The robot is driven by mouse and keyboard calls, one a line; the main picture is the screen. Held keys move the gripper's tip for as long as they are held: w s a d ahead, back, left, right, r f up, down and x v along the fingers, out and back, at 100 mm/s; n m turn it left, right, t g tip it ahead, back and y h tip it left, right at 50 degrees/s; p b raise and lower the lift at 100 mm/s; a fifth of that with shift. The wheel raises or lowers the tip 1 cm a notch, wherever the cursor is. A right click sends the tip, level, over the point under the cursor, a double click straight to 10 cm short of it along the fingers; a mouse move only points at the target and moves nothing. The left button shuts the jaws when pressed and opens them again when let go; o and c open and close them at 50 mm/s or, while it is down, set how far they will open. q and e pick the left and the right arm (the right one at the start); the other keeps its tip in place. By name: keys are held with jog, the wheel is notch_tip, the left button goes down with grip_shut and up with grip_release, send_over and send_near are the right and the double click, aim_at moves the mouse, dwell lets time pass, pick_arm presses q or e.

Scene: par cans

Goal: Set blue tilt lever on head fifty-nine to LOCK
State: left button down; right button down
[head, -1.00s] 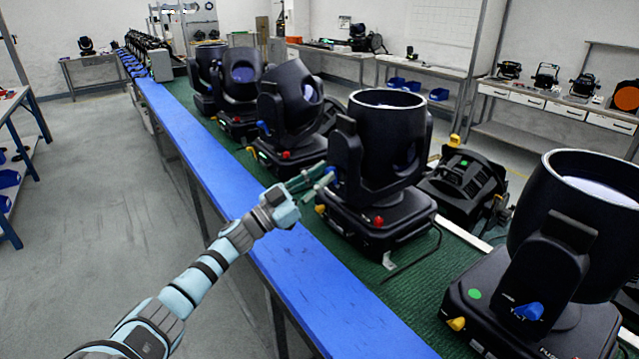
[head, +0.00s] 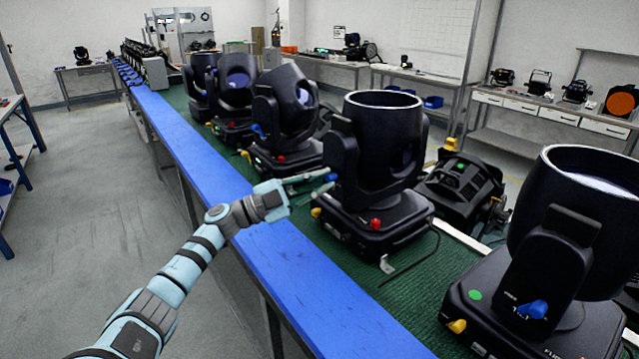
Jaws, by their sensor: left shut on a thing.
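A black moving head (head: 385,130) stands upright on its base on the green bench mat, in the middle of the head view. Its blue tilt lever (head: 331,177) sticks out on the left side of its yoke, and a yellow lever (head: 316,212) sits lower on the base. My left gripper (head: 326,181) reaches in from the left and is shut on the blue lever, its fingers nearly level. The fingers partly hide the lever, and I cannot read its markings or the head's number. My right gripper is not in view.
A nearer moving head (head: 570,230) with its own blue lever (head: 532,310) stands at right. More heads (head: 285,115) line the bench behind. A black fixture (head: 463,185) lies just right of the middle head. The blue bench edge (head: 290,275) and aisle floor are clear.

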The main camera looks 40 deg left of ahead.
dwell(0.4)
pick_arm(q)
jog(key=c, duration=1.6)
grip_release()
jog(key=v, duration=1.2)
